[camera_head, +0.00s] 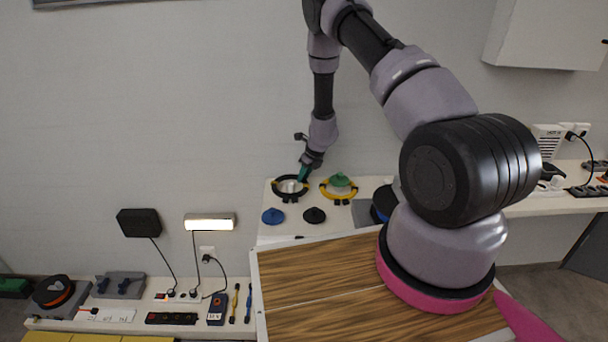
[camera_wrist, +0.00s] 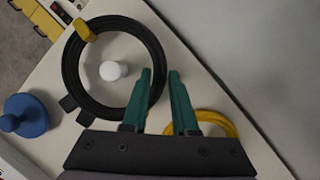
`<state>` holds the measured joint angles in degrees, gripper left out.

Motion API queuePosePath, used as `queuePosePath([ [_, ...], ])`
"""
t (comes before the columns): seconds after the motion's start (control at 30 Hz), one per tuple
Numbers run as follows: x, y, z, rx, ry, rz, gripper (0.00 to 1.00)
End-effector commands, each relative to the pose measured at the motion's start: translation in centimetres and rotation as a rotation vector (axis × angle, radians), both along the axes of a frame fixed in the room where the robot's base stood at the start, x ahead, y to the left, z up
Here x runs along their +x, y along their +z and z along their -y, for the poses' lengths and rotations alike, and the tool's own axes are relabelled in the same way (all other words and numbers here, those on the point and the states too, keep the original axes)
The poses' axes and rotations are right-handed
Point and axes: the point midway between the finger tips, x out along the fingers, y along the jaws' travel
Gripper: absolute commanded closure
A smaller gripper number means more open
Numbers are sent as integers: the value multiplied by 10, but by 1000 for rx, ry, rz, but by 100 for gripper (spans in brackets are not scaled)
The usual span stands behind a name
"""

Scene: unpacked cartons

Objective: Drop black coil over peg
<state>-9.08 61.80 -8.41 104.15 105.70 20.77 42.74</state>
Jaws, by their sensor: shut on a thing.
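The black coil (camera_head: 276,192) is a ring with a yellow clip and small black tabs, at the left of the back counter in the head view. In the wrist view the black coil (camera_wrist: 71,63) encircles the white peg (camera_wrist: 113,70), which shows off-centre inside the ring. The white peg (camera_head: 289,187) also shows within the ring in the head view. My gripper (camera_wrist: 160,75) has green fingers on either side of the coil's right rim and is shut on it. My gripper (camera_head: 303,174) is seen small in the head view. I cannot tell whether the coil touches the counter.
A yellow coil (camera_head: 326,191) lies just right, by a green knobbed disc (camera_head: 340,180). A blue knobbed disc (camera_head: 272,216) and a black one (camera_head: 314,215) stand in front. A wood-topped surface (camera_head: 320,275) is nearer. The wall (camera_wrist: 240,50) is close behind the counter.

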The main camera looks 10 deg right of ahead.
Motion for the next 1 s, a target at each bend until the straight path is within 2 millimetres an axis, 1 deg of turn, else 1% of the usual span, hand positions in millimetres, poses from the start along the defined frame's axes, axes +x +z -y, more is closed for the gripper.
queuePosePath([
  [0.5, 0, -15, -1, 0, 1, 1, 100],
  [0.53, 0, -15, 0, 1, 1, 2, 66],
  [0.57, 1, -15, 0, 1, 1, 2, 54],
  [0.6, 0, -15, 0, 1, 0, 2, 39],
  [0.9, 0, -15, 0, 0, 0, 0, 38],
  [1.0, -2, -10, 1, 0, 0, 0, 38],
])
